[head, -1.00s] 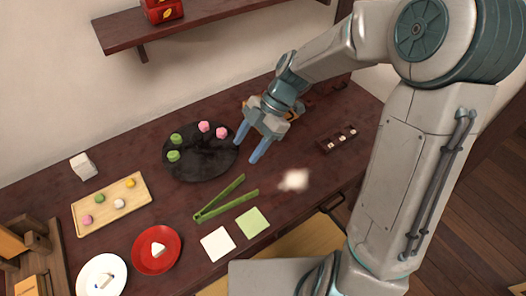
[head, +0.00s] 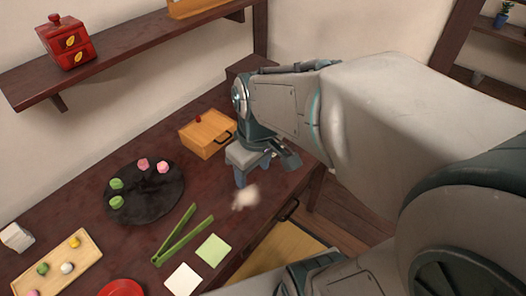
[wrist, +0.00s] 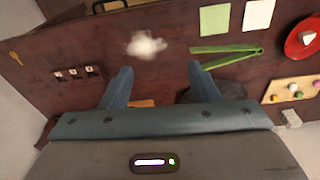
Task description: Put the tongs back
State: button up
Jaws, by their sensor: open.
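The green tongs (head: 182,237) lie spread open on the dark table, between the black round plate (head: 128,205) and the green square (head: 213,250). Their joined end points to the lower left in the head view. The tongs (wrist: 228,50) also show in the wrist view, right of my fingers. My gripper (head: 254,176) is open and empty above the table, right of the tongs and apart from them. Both blue fingers (wrist: 160,72) show in the wrist view with nothing between them.
A white puff (head: 245,197) hangs near my gripper. A wooden box (head: 205,135) stands behind it. Several pink and green sweets sit on the black plate. A wooden sweets tray (head: 52,281), red plate (wrist: 301,38) and small dark tray (wrist: 80,73) are around. A shelf (head: 120,50) overhangs the back.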

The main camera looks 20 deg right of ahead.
jog(key=s+d+m, duration=0.1)
jog(key=m, duration=0.1)
jog(key=s+d+r+m+t, duration=0.1)
jog(key=s+d+m, duration=0.1)
jog(key=m, duration=0.1)
jog(key=shift+r+m+t+h, duration=0.2)
jog(key=shift+m+t+h, duration=0.1)
jog(key=shift+w+p+v, duration=0.2)
jog(key=shift+p+v, duration=0.65)
jog(key=shift+v, duration=0.05)
jog(key=shift+r, duration=0.1)
jog(key=c, duration=0.4)
jog(key=shift+a, duration=0.15)
